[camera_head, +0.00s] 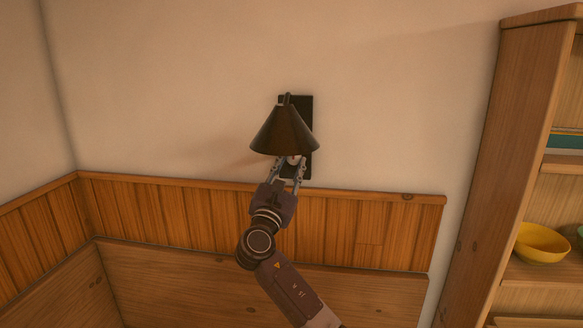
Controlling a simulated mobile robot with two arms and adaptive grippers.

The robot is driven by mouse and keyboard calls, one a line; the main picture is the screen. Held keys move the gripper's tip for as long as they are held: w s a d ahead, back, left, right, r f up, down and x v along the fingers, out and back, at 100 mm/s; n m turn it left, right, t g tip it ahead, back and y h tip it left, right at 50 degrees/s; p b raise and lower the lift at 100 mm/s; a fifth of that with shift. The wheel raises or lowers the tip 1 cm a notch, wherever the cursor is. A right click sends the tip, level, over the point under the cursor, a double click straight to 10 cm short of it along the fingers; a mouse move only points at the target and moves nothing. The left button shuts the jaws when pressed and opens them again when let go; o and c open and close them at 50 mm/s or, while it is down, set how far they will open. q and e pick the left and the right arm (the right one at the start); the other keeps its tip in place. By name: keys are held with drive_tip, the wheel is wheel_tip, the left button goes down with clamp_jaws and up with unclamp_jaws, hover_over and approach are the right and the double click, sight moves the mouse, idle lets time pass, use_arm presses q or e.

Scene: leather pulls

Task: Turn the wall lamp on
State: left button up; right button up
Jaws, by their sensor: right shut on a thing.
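The wall lamp has a dark cone-shaped shade (284,132) in front of a black rectangular back plate (306,112) on the wall. A small pale part (294,159) shows just under the shade's lower rim; I cannot tell whether it is a knob or the bulb. My right gripper (291,164) reaches up from below, its fingertips right under the shade and shut on a small part there, mostly hidden by the fingers and shade. No bright light shows from the lamp. My left gripper is not in view.
Wooden wainscoting with a top rail (350,195) runs along the wall below the lamp. A wooden shelf unit (505,130) stands at the right, holding a yellow bowl (541,243). The wall around the lamp is bare.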

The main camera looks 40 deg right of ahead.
drive_tip(key=m+g+b, duration=0.1)
drive_tip(key=m, duration=0.2)
drive_tip(key=m+g+b, duration=0.2)
drive_tip(key=shift+w+a+f+m, duration=0.1)
drive_tip(key=shift+f+m, duration=0.05)
drive_tip(key=shift+m, duration=0.25)
drive_tip(key=m, duration=0.2)
drive_tip(key=m+g+b, duration=0.1)
drive_tip(key=m, duration=0.1)
drive_tip(key=shift+r+g, duration=0.2)
drive_tip(key=shift+g, duration=0.1)
drive_tip(key=m, duration=0.2)
drive_tip(key=m+g+y, duration=0.1)
drive_tip(key=m, duration=0.2)
drive_tip(key=shift+w+r+b, duration=0.1)
drive_tip(key=shift+r+b, duration=0.1)
drive_tip(key=shift+b, duration=0.1)
drive_tip(key=m+y, duration=0.2)
drive_tip(key=m, duration=0.2)
drive_tip(key=shift+r+g, duration=0.1)
drive_tip(key=shift+g, duration=0.2)
drive_tip(key=shift+p, duration=0.3)
drive_tip(key=o, duration=1.2)
drive_tip(key=shift+c, duration=0.2)
drive_tip(key=shift+a, duration=0.1)
drive_tip(key=v, duration=1.2)
